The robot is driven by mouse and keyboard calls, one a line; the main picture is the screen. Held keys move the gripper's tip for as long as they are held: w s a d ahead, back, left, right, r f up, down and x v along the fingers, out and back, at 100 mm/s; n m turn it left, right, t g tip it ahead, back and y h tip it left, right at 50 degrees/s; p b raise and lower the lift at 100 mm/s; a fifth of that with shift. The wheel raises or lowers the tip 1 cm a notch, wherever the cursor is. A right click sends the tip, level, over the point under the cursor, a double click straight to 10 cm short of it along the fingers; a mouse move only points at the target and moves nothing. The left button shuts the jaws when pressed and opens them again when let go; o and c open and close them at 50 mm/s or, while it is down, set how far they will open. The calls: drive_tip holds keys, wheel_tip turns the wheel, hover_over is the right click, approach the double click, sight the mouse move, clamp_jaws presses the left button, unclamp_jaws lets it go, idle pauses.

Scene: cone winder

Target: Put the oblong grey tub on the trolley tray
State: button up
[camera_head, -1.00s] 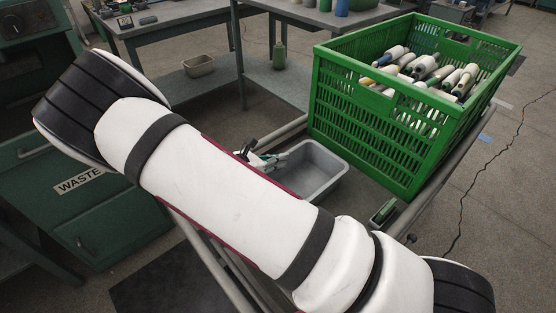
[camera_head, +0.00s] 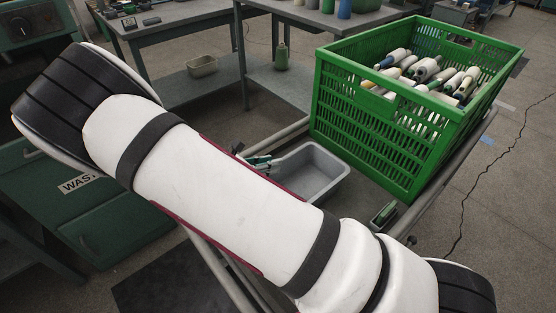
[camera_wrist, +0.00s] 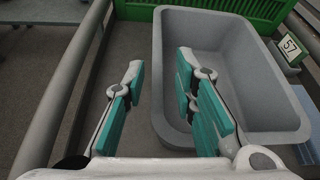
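The oblong grey tub (camera_head: 333,185) appears to sit on the grey trolley tray (camera_head: 372,183), left of the green crate. In the wrist view the tub (camera_wrist: 265,103) is upright and its inside looks empty. My gripper (camera_head: 257,163) is at the tub's left side in the head view, partly hidden behind my arm. In the wrist view my gripper (camera_wrist: 160,68) is open and empty, with teal finger pads. The left finger is outside the tub's left wall and the right finger appears over its inside. I cannot tell whether either finger touches the wall.
The green crate (camera_head: 370,133) holds several yarn cones and stands right beside the tub. The trolley's rail (camera_wrist: 72,90) runs along the left. A beige tub (camera_head: 201,66) sits on a shelf behind.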

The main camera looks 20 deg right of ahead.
drive_tip(key=p+v, duration=0.1)
drive_tip(key=v, duration=0.6)
drive_tip(key=s+d+r+m+g+y, duration=0.3)
drive_tip(key=s+d+r+m, duration=0.2)
drive_tip(key=s+r+m, duration=0.3)
drive_tip(key=s+d+r+m+g+y, duration=0.35)
drive_tip(key=s+d+r+m, duration=0.2)
drive_tip(key=r, duration=0.55)
drive_tip(key=s+r+m+t+y, duration=0.1)
drive_tip(key=s+r+m+y, duration=0.2)
drive_tip(key=s, duration=0.7)
drive_tip(key=s+r+m+t+y, duration=0.1)
drive_tip(key=s+r+m+y, duration=0.2)
drive_tip(key=s+m, duration=0.4)
drive_tip(key=s, duration=0.4)
drive_tip(key=shift+s+t, duration=0.2)
drive_tip(key=shift+t, duration=0.15)
wheel_tip(320, 180, up, 20)
drive_tip(key=t+p, duration=0.3)
drive_tip(key=p, duration=1.5)
drive_tip(key=shift+r+p, duration=0.25)
drive_tip(key=shift+p, duration=0.05)
